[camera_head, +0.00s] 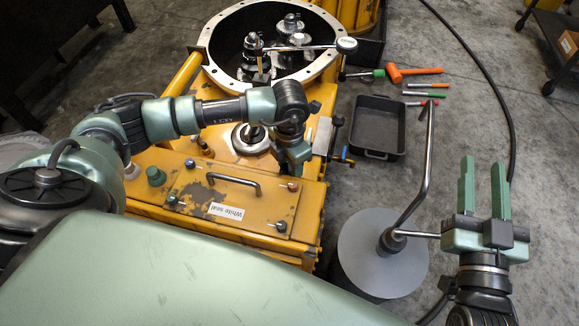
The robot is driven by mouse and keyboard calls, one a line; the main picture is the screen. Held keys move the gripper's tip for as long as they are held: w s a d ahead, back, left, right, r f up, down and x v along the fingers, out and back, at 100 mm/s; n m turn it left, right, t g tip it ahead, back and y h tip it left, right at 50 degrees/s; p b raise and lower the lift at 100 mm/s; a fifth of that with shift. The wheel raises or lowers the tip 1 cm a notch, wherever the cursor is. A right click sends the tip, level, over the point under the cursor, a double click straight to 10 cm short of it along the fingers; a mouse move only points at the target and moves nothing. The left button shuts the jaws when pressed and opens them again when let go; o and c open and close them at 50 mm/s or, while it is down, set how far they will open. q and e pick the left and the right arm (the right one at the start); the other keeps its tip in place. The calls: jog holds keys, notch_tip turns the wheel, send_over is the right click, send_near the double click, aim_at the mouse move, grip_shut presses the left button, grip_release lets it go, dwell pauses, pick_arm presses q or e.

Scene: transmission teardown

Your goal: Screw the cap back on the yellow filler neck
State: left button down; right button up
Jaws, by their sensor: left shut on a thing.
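My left gripper (297,158) hangs fingers down at the right edge of the yellow transmission housing (180,215), beside the raised metal disc (250,138). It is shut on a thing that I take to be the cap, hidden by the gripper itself. I cannot make out the yellow filler neck; it may be behind the gripper and wrist. I cannot tell whether cap and neck touch. My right gripper (483,168) is open and empty at the right, over the floor, fingers pointing away from me.
The round opening (212,62) with metal gear parts lies behind the arm. A cover with a handle (235,181) and a "White seal" label is in front. A black tray (378,128), an orange mallet (415,73) and other tools lie on the floor. A grey disc stool (365,262) stands near my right gripper.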

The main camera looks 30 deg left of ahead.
pick_arm(q)
jog(key=shift+m+b, duration=0.35)
jog(key=shift+m, duration=1.05)
pick_arm(e)
jog(key=shift+s+a+r+t+y, duration=0.1)
jog(key=shift+s+r+t+y, duration=0.1)
jog(key=shift+r+t, duration=0.4)
jog(key=shift+s+r+t+y, duration=0.15)
jog(key=shift+r+t, duration=0.05)
jog(key=shift+r, duration=0.7)
jog(key=shift+s+a+r+t+y, duration=0.1)
jog(key=shift+s+r+t+y, duration=0.1)
jog(key=shift+r+t, duration=0.4)
jog(key=shift+r, duration=0.1)
pick_arm(q)
jog(key=m+b, duration=0.2)
jog(key=m, duration=0.3)
jog(key=shift+w+r, duration=0.1)
pick_arm(e)
jog(key=s+r+t+y, duration=0.1)
jog(key=s+r+t, duration=0.3)
jog(key=s+r, duration=0.1)
jog(key=shift+d+r+t+y, duration=0.25)
jog(key=shift+r+t+y, duration=0.1)
jog(key=shift+r, duration=0.55)
